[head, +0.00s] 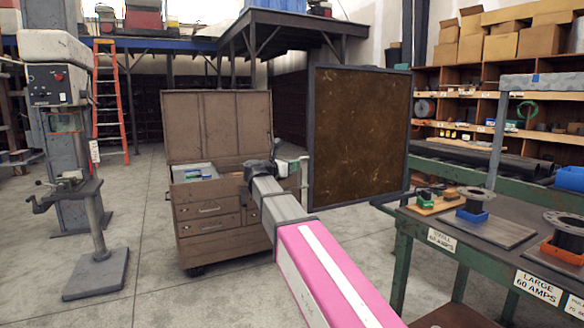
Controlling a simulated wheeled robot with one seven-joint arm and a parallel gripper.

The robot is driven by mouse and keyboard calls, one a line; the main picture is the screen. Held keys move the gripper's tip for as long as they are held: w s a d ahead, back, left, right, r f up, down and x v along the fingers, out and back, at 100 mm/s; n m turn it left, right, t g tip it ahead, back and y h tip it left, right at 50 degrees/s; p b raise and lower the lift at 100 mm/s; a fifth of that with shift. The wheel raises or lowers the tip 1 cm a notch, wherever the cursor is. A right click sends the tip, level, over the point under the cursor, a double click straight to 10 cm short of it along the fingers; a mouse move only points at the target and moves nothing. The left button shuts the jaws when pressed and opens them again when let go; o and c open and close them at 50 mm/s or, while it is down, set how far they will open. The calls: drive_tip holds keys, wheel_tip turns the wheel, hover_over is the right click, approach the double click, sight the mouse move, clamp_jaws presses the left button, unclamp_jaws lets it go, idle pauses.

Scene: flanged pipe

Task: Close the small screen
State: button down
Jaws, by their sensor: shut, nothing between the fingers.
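The screen (360,140) is a dark brown, mottled panel in a grey frame, standing upright in the middle of the head view. Its left post rises just right of my gripper in the picture. A dark bay shows behind and left of it, so it looks swung out, though its hinge side is not clear. My gripper (292,166) is at the end of my outstretched arm, close to the lower left edge of the screen in the picture. It is shut and empty. Its fingers are small and partly hidden, and I cannot tell whether they touch the post.
A brown tool chest (215,165) with raised lid stands behind and left of my gripper. A green workbench (440,240) with spools fills the right. A drill press (70,150) stands at left, with an orange ladder (108,95) behind. The floor at front left is clear.

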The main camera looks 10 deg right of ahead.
sight(364, 157)
drive_tip(key=s+d+x, duration=0.1)
drive_tip(key=s+x, duration=0.1)
drive_tip(key=x, duration=0.9)
drive_tip(key=s+d+x, duration=0.1)
drive_tip(key=s+x, duration=0.1)
drive_tip(key=x, duration=1)
drive_tip(key=s+d+x, duration=0.1)
drive_tip(key=s+x, duration=0.1)
drive_tip(key=x, duration=0.9)
drive_tip(key=shift+d+r, duration=0.4)
drive_tip(key=shift+d, duration=0.15)
drive_tip(key=shift+w+d, duration=0.1)
